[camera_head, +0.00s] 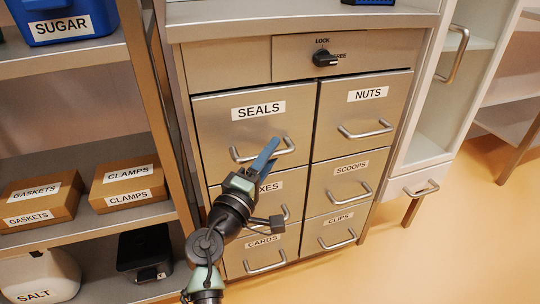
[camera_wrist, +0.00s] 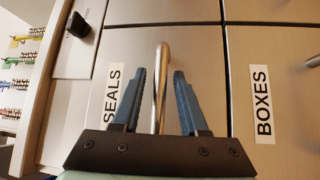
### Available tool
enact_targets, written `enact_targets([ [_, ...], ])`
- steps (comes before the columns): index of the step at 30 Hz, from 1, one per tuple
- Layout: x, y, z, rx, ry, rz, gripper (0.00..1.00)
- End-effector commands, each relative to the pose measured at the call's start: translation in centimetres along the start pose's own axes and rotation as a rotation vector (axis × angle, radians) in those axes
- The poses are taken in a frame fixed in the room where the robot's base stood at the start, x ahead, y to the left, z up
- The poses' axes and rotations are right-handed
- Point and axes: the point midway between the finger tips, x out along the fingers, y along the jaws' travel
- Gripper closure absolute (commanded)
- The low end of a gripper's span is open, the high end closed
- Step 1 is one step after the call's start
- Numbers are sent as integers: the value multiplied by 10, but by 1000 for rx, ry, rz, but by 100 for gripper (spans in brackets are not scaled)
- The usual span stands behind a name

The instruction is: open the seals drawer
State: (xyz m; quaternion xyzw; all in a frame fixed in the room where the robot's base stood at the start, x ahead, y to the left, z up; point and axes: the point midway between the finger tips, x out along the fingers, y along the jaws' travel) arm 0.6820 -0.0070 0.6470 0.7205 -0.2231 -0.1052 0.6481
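The SEALS drawer (camera_head: 222,125) is the upper left drawer of the metal cabinet, and its front looks flush with the others. Its bar handle (camera_head: 238,156) is partly hidden by my gripper (camera_head: 268,152). In the wrist view, my gripper (camera_wrist: 158,78) is open, with one blue finger on each side of the handle (camera_wrist: 163,55). Gaps show between the fingers and the bar. The SEALS label (camera_wrist: 112,92) is partly covered by the left finger. A black lock knob (camera_head: 325,58) above the drawers points right, toward the FREE marking.
The BOXES drawer (camera_wrist: 285,80) lies directly below, and the NUTS drawer (camera_head: 388,110) is to the right. A shelf unit (camera_head: 95,65) with boxes and bins stands close on the left. Open floor (camera_head: 440,255) lies at the front right.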

Motion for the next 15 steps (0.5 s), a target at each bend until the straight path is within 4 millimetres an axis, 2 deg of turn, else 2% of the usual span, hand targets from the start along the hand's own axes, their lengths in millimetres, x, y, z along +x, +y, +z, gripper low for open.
enact_targets([
  [1, 0, 0, 0, 0, 0, 0, 68],
  [6, 0, 0, 0, 0, 0, 0, 99],
  [15, 0, 0, 0, 0, 0, 0, 100],
])
